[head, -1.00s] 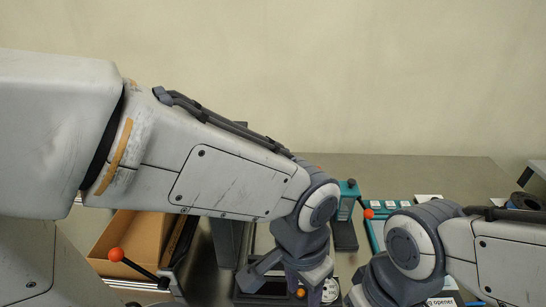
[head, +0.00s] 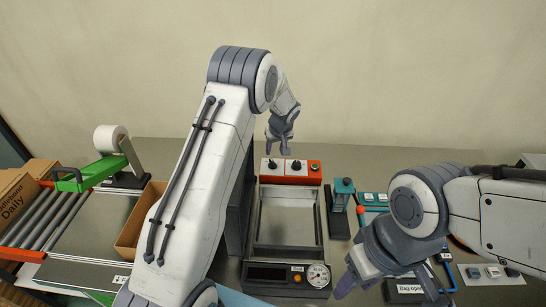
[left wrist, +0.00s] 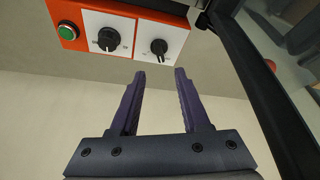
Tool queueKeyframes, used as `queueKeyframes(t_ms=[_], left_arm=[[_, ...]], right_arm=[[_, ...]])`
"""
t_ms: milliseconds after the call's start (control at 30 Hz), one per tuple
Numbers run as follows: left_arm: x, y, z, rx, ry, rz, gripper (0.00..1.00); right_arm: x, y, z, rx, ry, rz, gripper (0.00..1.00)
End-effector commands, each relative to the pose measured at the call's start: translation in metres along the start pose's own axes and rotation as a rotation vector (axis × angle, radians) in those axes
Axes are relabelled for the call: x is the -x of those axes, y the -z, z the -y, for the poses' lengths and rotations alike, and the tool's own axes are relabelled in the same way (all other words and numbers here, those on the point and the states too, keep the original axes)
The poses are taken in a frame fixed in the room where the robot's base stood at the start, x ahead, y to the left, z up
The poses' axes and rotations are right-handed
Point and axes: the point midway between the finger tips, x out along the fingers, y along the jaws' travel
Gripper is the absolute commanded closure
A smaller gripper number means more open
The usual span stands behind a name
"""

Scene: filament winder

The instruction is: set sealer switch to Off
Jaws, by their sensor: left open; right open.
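An orange-edged white panel (head: 291,177) stands at the back of the machine, with two black knobs and a green button. The left wrist view shows the panel inverted, with the green button (left wrist: 68,31), one knob (left wrist: 107,39) and another knob (left wrist: 158,46). Their markings are too small to read, so I cannot tell which is the sealer switch. My left gripper (head: 279,149) is open and empty just behind and above the panel; in the left wrist view its fingertips (left wrist: 159,73) point toward the knobs, apart from them. My right gripper (head: 388,288) is open at the front right.
A sealing machine frame (head: 322,225) with a gauge (head: 318,275) stands before the panel. A teal-topped post (head: 343,190) is right of it. A cardboard box (head: 135,228) and a roller conveyor (head: 45,225) are at the left. A dark post stands beside my left arm.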

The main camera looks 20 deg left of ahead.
Motion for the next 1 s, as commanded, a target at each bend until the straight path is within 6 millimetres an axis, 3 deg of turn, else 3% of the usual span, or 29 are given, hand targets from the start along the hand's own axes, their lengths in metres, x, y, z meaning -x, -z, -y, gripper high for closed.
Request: queueKeyframes(t_ms=[300,500,933,1000], left_arm=[[-0.056,-0.001,0.000,-0.003,0.001,0.004,0.54],[-0.079,-0.001,0.000,-0.002,0.000,0.002,0.54],[-0.088,-0.001,-0.001,-0.003,-0.001,0.001,0.54],[-0.088,-0.001,-0.001,-0.003,-0.001,0.001,0.80]], right_arm=[[0.023,0.001,0.002,-0.001,0.000,0.000,0.50],[0.030,0.002,0.002,-0.001,0.000,0.000,0.50],[0.031,0.002,0.002,0.000,0.000,0.000,0.50],[0.031,0.002,0.002,0.000,0.000,0.000,0.50]])
